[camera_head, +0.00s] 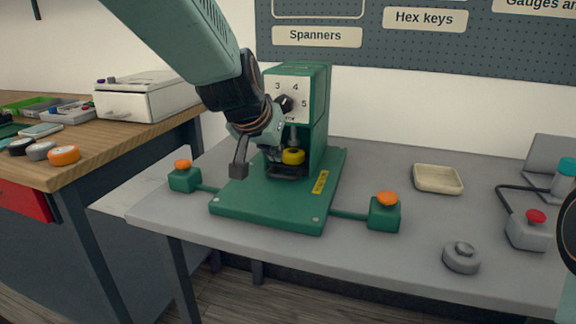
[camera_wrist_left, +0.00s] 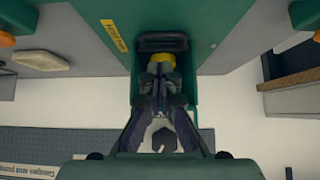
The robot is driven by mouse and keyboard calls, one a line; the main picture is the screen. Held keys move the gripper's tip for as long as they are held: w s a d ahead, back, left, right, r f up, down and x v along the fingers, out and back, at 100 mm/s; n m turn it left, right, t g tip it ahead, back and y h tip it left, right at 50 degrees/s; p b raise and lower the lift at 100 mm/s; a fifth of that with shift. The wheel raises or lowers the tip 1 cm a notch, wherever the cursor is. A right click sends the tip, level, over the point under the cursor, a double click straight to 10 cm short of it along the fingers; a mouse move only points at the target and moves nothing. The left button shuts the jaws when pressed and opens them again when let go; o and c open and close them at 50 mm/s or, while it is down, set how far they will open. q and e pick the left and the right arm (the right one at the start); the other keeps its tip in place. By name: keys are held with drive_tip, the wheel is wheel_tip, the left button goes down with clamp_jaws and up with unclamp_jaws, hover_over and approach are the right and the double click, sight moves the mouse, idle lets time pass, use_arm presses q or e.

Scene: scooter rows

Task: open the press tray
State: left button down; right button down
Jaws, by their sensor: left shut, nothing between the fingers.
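The green press (camera_head: 308,85) stands on the grey bench, with a white dial face showing 3, 4 and 5 and a black knob. At its foot is a dark press tray (camera_head: 287,174) with a black handle; the handle also shows in the left wrist view (camera_wrist_left: 162,41). A yellow round piece (camera_head: 293,156) sits at the tray, under the ram. My left gripper (camera_head: 277,152) is shut and empty, close to the yellow piece in front of the press; it partly hides the press. In the left wrist view its fingertips (camera_wrist_left: 161,72) are together. My right gripper is not seen.
Orange-topped buttons on green boxes stand left (camera_head: 184,177) and right (camera_head: 385,211) of the press base. A wooden table (camera_head: 100,150) stands at left.

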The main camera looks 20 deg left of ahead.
sight(285, 178)
use_arm(q)
drive_tip(key=b+x, duration=0.1)
drive_tip(key=x, duration=0.5)
drive_tip(key=shift+w+d+f, duration=0.15)
drive_tip(key=shift+w+f, duration=0.1)
drive_tip(key=shift+f, duration=0.05)
drive_tip(key=shift+w+d+f, duration=0.2)
drive_tip(key=shift+w+f, duration=0.25)
drive_tip(key=shift+w+a+f, duration=0.15)
drive_tip(key=shift+w+f, duration=0.3)
drive_tip(key=shift+w, duration=0.05)
drive_tip(key=shift+s+r, duration=0.15)
